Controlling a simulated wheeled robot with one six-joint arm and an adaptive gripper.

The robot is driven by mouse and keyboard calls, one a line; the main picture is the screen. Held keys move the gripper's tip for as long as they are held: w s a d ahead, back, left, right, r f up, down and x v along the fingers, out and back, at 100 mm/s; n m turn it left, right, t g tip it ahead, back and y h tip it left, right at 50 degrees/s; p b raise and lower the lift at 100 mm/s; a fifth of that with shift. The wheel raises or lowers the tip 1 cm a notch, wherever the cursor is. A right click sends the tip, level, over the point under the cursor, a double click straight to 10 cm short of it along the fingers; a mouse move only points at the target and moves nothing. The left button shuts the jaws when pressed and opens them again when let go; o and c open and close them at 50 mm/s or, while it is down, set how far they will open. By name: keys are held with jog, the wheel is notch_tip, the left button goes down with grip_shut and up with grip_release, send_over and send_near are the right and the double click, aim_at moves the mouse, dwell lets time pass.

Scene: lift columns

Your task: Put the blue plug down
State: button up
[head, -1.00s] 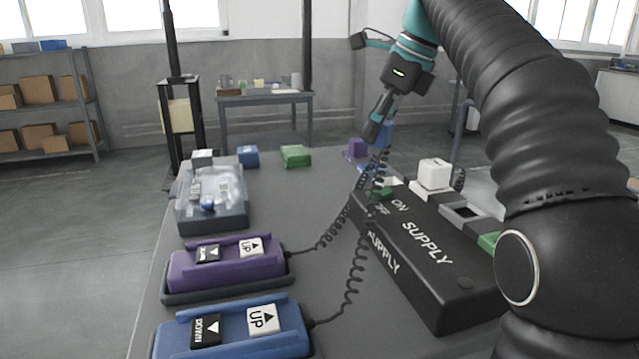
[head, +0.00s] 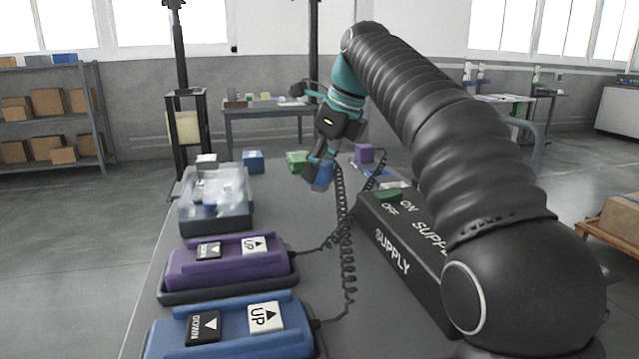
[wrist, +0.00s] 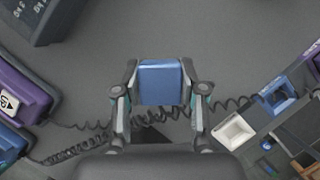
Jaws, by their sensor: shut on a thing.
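The blue plug (wrist: 160,83) is between the two fingers of my gripper (wrist: 161,92) in the wrist view. In the head view my gripper (head: 322,168) points down over the far part of the table, with the blue plug (head: 321,177) at its tips. It looks held above the grey tabletop, though the exact gap is hard to tell. A coiled black cord (head: 348,255) runs from the plug to the blue UP/DOWN control (head: 230,332) at the front left. My gripper is shut on the plug.
A purple control (head: 225,263) and a clear-lidded box (head: 214,205) stand at the left. The black SUPPLY box (head: 400,245) is at the right. A blue block (head: 252,161), a green block (head: 296,161) and a purple plug (head: 364,153) sit farther back. Bare tabletop (head: 290,210) lies left of my gripper.

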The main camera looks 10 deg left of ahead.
jog(key=shift+f+b, duration=0.4)
jog(key=shift+f, duration=0.9)
jog(key=shift+f, duration=0.1)
jog(key=o, duration=1.1)
jog(key=shift+c, duration=0.2)
jog(key=p+v, duration=0.5)
jog(key=v, duration=0.7)
